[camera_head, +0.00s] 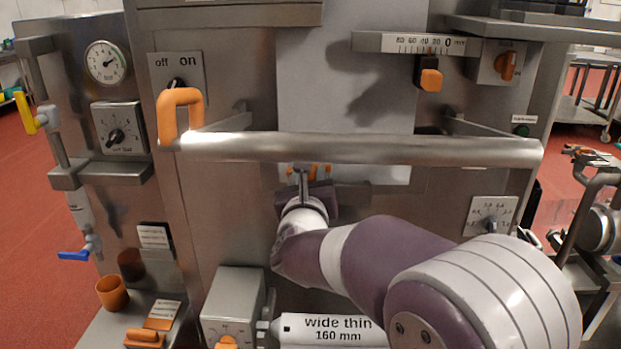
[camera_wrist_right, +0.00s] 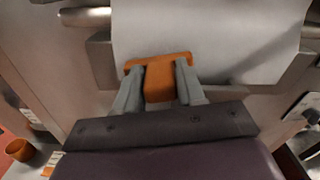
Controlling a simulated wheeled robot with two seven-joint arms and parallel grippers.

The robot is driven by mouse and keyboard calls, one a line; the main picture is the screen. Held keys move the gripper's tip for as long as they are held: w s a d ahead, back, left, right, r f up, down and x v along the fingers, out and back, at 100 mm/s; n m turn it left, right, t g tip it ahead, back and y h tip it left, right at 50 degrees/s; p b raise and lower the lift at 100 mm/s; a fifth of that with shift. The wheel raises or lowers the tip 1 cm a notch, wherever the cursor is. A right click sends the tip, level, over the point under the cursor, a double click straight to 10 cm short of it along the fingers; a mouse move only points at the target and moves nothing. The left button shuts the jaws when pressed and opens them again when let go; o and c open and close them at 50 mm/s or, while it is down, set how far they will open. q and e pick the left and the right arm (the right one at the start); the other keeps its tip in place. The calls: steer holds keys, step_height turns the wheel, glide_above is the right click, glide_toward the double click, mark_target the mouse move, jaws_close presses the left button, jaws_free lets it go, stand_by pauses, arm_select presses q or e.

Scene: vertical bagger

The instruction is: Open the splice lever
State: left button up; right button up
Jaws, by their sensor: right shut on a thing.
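The splice lever, taken to be the orange handle (camera_wrist_right: 158,82), sits in front of the white film sheet (camera_wrist_right: 205,40) in the right wrist view. My right gripper (camera_wrist_right: 160,90) has its two grey fingers on either side of the handle's stem, shut on it. In the head view my right gripper (camera_head: 304,180) reaches up below the steel bar, and small orange parts of the handle (camera_head: 318,170) show at its fingertips. My arm hides part of the machine front there. My left gripper is not in view.
A steel bar (camera_head: 360,148) crosses in front of the machine just above my right gripper. A wide thin roll tube (camera_head: 330,328) lies below my arm. An orange cup (camera_head: 112,292) stands at lower left.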

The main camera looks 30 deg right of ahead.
steer(key=n, duration=0.1)
steer(key=r+n+p, duration=0.1)
steer(key=n, duration=0.1)
steer(key=n+p, duration=0.1)
steer(key=n, duration=0.1)
steer(key=shift+w+a+r, duration=0.2)
steer(key=shift+a+r, duration=0.1)
steer(key=shift+r, duration=0.1)
steer(key=n+p, duration=0.1)
steer(key=n, duration=0.1)
steer(key=r+n+p, duration=0.1)
steer(key=shift+w+a+n+p, duration=0.2)
steer(key=shift+a+n+p, duration=0.1)
steer(key=shift+a+n, duration=0.1)
steer(key=n+p, duration=0.1)
steer(key=n, duration=0.1)
steer(key=a+n+p, duration=0.1)
steer(key=n, duration=0.1)
steer(key=w+n+p, duration=0.1)
steer(key=n, duration=0.2)
steer(key=shift+a, duration=0.25)
steer(key=o, duration=1.2)
steer(key=shift+r, duration=0.1)
steer(key=shift+c, duration=0.2)
steer(key=shift+f+v, duration=0.2)
steer(key=shift+v, duration=2.35)
